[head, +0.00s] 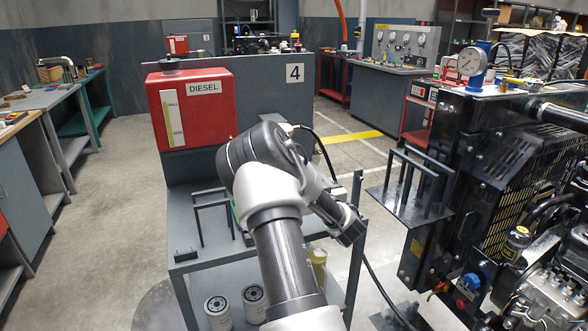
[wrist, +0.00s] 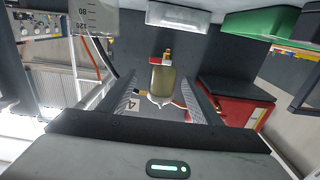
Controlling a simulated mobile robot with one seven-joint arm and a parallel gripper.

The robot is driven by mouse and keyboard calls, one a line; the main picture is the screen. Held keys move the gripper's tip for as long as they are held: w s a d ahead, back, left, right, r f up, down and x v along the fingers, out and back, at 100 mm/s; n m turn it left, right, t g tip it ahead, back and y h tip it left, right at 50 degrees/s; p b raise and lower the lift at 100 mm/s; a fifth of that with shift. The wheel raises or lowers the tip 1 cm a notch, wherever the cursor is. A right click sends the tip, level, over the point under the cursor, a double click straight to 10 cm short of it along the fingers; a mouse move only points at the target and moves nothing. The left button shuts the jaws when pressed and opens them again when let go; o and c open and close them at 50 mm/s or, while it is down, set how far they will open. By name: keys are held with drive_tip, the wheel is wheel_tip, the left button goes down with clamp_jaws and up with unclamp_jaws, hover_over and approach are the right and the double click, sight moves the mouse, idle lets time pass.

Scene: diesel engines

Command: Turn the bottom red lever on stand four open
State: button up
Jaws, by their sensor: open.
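Stand four carries a "4" sign (head: 295,73) and a red diesel tank (head: 195,110); the sign (wrist: 133,104) and the tank (wrist: 243,104) also show, upside down, in the wrist view. A small red lever with brass parts (wrist: 167,55) sits at one end of a yellowish clear bowl (wrist: 162,82). The bowl shows partly behind my arm in the head view (head: 318,258); the lever cannot be made out there. My gripper (wrist: 161,80) is open, its fingers on either side of the bowl in the picture. Contact cannot be told. My arm hides the gripper in the head view.
Two white filters (head: 218,312) stand on the stand's lower shelf. Black frame brackets (head: 212,215) stand on its top at left. A black engine with a gauge (head: 471,62) is close on the right. The floor at left (head: 115,205) is clear.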

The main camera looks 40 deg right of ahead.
drive_tip(key=x, duration=0.9)
drive_tip(key=shift+b, duration=0.3)
drive_tip(key=shift+s, duration=0.1)
drive_tip(key=c, duration=1)
drive_tip(key=shift+c, duration=0.2)
drive_tip(key=n+b, duration=0.6)
drive_tip(key=n, duration=0.1)
drive_tip(key=a+r+n+b, duration=0.1)
drive_tip(key=n+b, duration=0.2)
drive_tip(key=shift+n, duration=0.3)
